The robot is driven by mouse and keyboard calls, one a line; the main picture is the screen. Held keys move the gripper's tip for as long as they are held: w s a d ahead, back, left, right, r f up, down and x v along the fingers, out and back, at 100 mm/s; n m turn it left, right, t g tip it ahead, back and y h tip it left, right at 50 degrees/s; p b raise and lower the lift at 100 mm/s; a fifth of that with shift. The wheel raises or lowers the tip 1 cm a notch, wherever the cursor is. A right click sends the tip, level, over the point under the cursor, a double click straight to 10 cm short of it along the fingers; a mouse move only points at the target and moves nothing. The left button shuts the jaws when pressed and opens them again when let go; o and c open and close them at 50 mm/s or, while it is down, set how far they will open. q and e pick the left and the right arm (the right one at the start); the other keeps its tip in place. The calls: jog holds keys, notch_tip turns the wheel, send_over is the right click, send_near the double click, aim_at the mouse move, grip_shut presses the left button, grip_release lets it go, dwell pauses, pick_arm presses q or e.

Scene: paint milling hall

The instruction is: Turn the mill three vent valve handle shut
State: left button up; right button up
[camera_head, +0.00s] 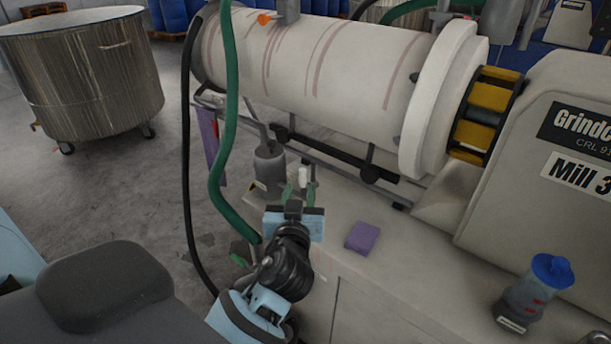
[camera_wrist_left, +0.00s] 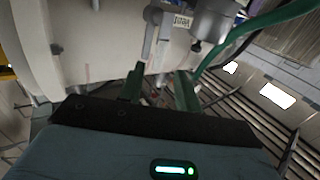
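Mill three is the large beige machine with the "Mill 3" sign (camera_head: 580,175) and a pale drum (camera_head: 310,55). A grey valve-like fitting (camera_head: 268,165) stands below the drum; it appears to show in the left wrist view as a grey body (camera_wrist_left: 212,22) with a small label. A pale grey lever (camera_wrist_left: 150,32) beside that body looks like the handle; a pale upright piece (camera_head: 304,177) in the head view may be the same. My left gripper (camera_head: 300,193) is just in front of it, its green fingers (camera_wrist_left: 160,90) apart with nothing visibly held. Contact cannot be told. My right gripper is out of view.
A green hose (camera_head: 222,140) and a black cable hang left of my left gripper. A purple sponge (camera_head: 362,237) and a blue-capped bottle (camera_head: 540,290) are on the machine's ledge. A wheeled steel vat (camera_head: 85,75) stands at the back left, with clear floor nearby.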

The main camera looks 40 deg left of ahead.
aim_at(302, 179)
pick_arm(q)
jog(key=shift+p+x, duration=0.4)
jog(key=shift+x, duration=2.8)
jog(key=shift+c, duration=0.3)
grip_shut()
